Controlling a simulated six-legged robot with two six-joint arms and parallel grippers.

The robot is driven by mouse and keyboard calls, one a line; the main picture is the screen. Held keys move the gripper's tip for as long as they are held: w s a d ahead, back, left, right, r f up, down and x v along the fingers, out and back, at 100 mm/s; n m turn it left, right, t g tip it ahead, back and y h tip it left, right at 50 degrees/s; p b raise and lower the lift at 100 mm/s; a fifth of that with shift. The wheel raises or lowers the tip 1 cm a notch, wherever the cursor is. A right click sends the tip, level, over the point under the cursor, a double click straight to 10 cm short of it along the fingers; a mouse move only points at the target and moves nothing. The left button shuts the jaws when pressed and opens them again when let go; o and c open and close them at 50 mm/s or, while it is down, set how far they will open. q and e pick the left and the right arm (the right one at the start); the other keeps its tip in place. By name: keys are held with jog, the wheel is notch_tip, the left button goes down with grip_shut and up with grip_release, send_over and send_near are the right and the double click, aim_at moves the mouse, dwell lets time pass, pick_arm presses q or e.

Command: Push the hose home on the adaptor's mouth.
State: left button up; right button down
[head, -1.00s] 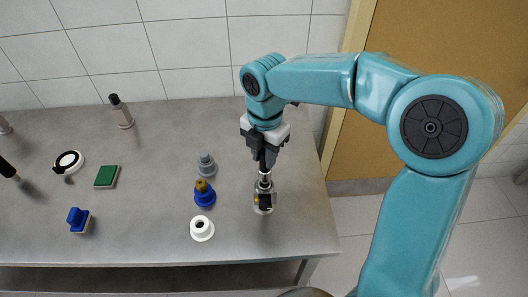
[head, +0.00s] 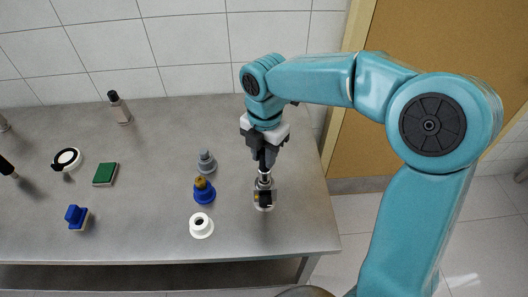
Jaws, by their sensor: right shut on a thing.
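My right gripper (head: 265,168) points down near the bench's right end, shut on a silver, tube-like piece (head: 265,181), which I take for the hose. Below it and in line with it stands a fitting with a dark middle and silver edges (head: 264,199), which may be the adaptor. The held piece looks upright and meets the top of this fitting in the picture. The gripper and the small scale hide the joint, so I cannot tell how far the hose sits on the mouth. My left gripper is not in view.
Left of the fitting stand a grey stepped piece (head: 206,162), a blue piece with a brass top (head: 204,191) and a white ring (head: 201,226). Farther left are a green pad (head: 105,174), a blue block (head: 76,216) and a bottle (head: 119,107). The bench (head: 150,195) is clear between them.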

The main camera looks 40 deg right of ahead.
jog(key=shift+f, duration=0.15)
jog(key=shift+f+b, duration=0.6)
jog(key=shift+f, duration=0.05)
jog(key=shift+f, duration=0.15)
jog(key=c, duration=0.8)
grip_release()
jog(key=shift+w, duration=0.1)
notch_tip(320, 180, up, 20)
jog(key=p, duration=0.5)
jog(key=shift+d+r, duration=0.15)
jog(key=shift+r, duration=0.1)
